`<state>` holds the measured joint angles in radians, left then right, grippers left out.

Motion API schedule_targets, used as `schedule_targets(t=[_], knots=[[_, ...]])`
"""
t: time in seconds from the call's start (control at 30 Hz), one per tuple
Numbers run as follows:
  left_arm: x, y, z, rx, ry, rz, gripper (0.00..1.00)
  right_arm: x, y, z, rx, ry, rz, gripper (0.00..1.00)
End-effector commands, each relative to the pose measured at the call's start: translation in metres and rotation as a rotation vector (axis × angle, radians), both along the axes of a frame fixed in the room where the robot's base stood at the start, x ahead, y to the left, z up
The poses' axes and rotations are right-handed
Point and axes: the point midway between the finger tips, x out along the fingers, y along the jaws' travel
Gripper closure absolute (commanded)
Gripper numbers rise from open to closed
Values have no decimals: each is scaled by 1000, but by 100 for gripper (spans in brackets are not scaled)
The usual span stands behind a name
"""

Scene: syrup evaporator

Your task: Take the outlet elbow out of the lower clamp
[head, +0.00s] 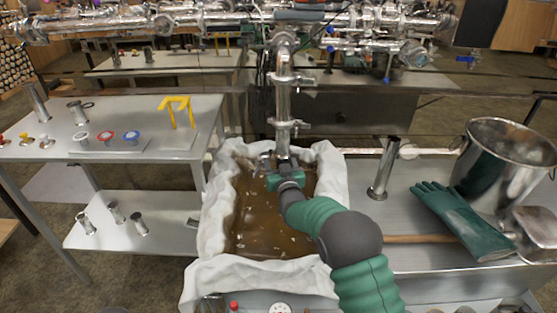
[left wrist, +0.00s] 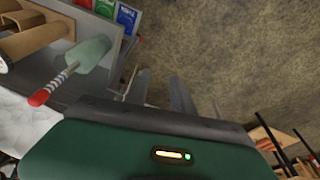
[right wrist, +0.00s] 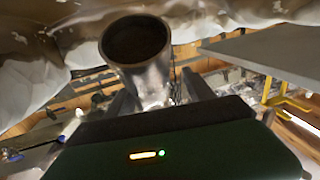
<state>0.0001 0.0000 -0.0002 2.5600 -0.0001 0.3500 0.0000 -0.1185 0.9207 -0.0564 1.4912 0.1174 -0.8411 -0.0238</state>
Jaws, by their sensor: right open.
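The vertical steel pipe (head: 283,98) hangs over the cloth-lined pan, with the lower clamp (head: 285,124) near its bottom. The outlet elbow (head: 283,148) is below that clamp, partly hidden by my gripper. In the right wrist view the elbow (right wrist: 150,75) shows its round dark mouth towards the camera. My right gripper (head: 272,172) is at the elbow, its fingers apart on either side of it; contact cannot be told. My left gripper (left wrist: 158,90) is outside the head view. Its fingers are apart and empty, with floor beyond.
White cloth (head: 213,240) lines the pan of brown syrup (head: 265,225) below my right gripper. A bucket (head: 505,160), green glove (head: 460,218) and upright steel tube (head: 384,168) stand or lie on the right bench. The left table (head: 130,165) holds a yellow stand (head: 178,110) and fittings.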

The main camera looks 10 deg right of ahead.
Motion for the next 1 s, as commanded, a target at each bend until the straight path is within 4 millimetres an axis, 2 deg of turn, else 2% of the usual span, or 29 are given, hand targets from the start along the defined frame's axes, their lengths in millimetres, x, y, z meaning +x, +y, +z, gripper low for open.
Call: schedule_targets(t=[0.07,0.5,0.57,0.6,0.87,1.0], knots=[[0,0,0,0,0,0,71,0,-1,0,0,0,-1,45],[0,0,0,0,0,0,71,0,-2,0,-1,0,-2,100],[0,0,0,0,0,0,71,0,-1,0,-1,0,-2,100],[0,0,0,0,0,0,71,0,-1,0,-1,0,-2,67],[0,0,0,0,0,0,71,0,-1,0,0,0,-1,100],[0,0,0,0,0,0,71,0,-1,0,0,0,-1,100]])
